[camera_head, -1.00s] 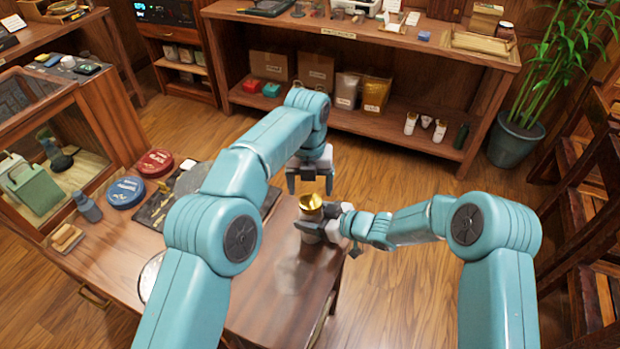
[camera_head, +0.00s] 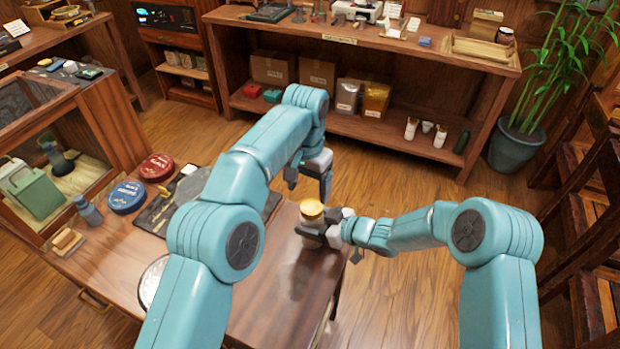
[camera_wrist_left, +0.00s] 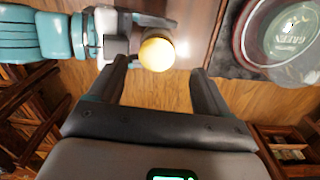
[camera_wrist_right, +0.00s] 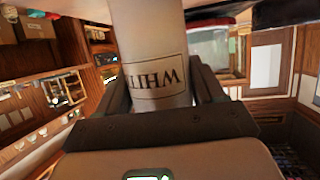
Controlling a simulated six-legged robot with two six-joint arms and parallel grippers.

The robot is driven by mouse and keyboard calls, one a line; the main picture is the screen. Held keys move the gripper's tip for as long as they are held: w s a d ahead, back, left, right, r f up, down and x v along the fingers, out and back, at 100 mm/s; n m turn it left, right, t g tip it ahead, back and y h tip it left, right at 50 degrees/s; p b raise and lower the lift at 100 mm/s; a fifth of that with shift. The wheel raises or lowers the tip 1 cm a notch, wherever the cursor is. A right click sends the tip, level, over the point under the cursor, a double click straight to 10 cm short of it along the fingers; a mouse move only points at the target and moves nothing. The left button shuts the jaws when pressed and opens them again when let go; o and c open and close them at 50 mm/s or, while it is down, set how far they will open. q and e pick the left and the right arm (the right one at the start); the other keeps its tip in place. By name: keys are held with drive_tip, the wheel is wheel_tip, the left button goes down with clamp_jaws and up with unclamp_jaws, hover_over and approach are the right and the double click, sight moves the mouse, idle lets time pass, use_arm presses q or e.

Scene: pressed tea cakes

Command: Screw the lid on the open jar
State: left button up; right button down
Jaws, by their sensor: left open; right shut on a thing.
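The white jar (camera_wrist_right: 160,52) has a label with letters like "WHIT". In the head view it stands at the table's right end with the round gold lid (camera_head: 312,208) on top; how tightly the lid sits cannot be told. My right gripper (camera_head: 325,236) is shut on the jar's body from the right. My left gripper (camera_head: 308,186) is open and empty, just behind and above the jar. In the left wrist view the lid (camera_wrist_left: 157,54) shows near the open fingertips, not between them.
On the wooden table (camera_head: 285,290) are a red tin (camera_head: 157,167), a blue tin (camera_head: 126,196), a grey-blue bottle (camera_head: 88,210) and a dark tray (camera_head: 160,215). A tin marked "GREEN" (camera_wrist_left: 290,28) shows in the left wrist view. My left arm hides part of the table.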

sight(311, 206)
use_arm(q)
drive_tip(key=n, duration=0.7)
drive_tip(key=shift+r, duration=0.35)
drive_tip(key=n, duration=0.2)
drive_tip(key=shift+w+r+n, duration=0.1)
drive_tip(key=shift+r+n, duration=0.1)
drive_tip(key=shift+n, duration=0.2)
drive_tip(key=shift+w+d+r+n, duration=0.1)
drive_tip(key=shift+r+n, duration=0.1)
drive_tip(key=shift+n, duration=0.1)
drive_tip(key=shift+d, duration=0.1)
drive_tip(key=shift+d+f, duration=0.15)
drive_tip(key=shift+f, duration=3.85)
